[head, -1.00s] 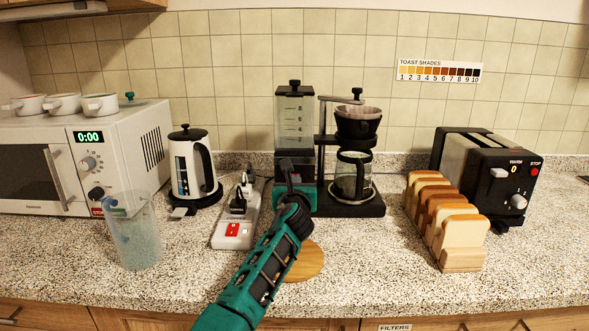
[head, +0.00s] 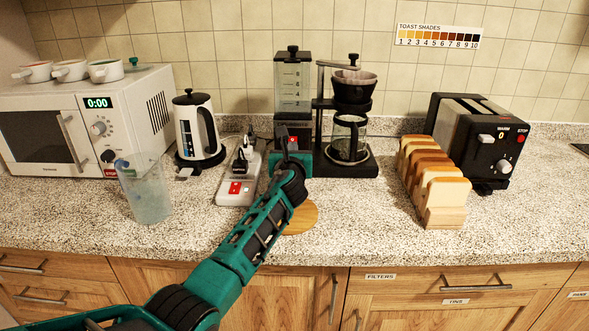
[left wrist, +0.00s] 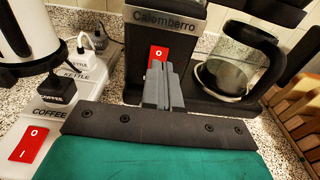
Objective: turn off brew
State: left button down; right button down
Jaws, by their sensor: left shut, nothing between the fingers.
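The coffee maker (head: 294,90) stands against the tiled wall, with a clear water tank on its left and a glass carafe (head: 348,140) under the filter holder. Its red switch (left wrist: 158,56) shows in the left wrist view, marked O at the top; its lower part is hidden behind my fingers. My left gripper (left wrist: 166,77) is shut and empty, its fingertips right at the switch. I cannot tell whether they touch it. In the head view the gripper (head: 287,147) is in front of the machine's base. My right gripper is not in view.
A power strip (head: 235,190) with a red switch and plugs lies left of my gripper, beside a kettle (head: 196,125). A clear pitcher (head: 147,195) and a microwave (head: 40,125) are further left. Bread slices in a rack (head: 432,180) and a toaster (head: 470,135) stand right.

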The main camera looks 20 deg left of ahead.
pick_arm(q)
jog(key=v, duration=1)
jog(key=shift+f, duration=0.1)
dwell(0.3)
